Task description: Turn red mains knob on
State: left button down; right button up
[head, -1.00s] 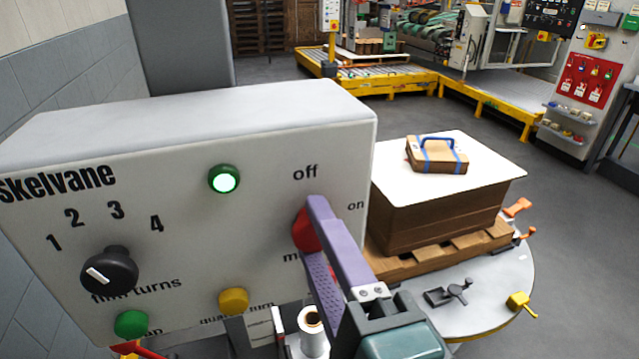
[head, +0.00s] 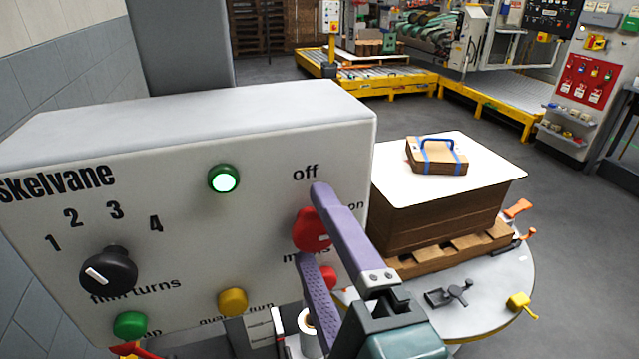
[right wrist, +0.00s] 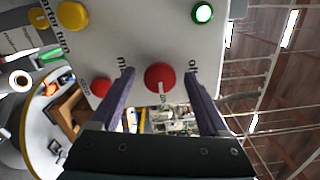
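The red mains knob (head: 308,231) is on the right part of the pale control panel (head: 190,255), below the "off" label and left of the "on" label. A pale mark on it faces right, roughly towards "on". My right gripper (head: 311,225) has one finger above the knob and one below it. In the right wrist view the knob (right wrist: 160,77) sits between the spread fingers (right wrist: 163,82), with a gap on both sides. The gripper is open and holds nothing. My left gripper is not in view.
A green lamp (head: 224,179) is lit. A black selector (head: 109,271), yellow button (head: 232,301) and green button (head: 130,325) are on the panel. A red button (head: 328,277) is close to the lower finger. A stacked pallet (head: 440,220) stands behind, right.

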jog(key=b+v, duration=0.1)
jog(key=v, duration=0.9)
jog(key=shift+b, duration=0.3)
jog(key=shift+r, duration=0.1)
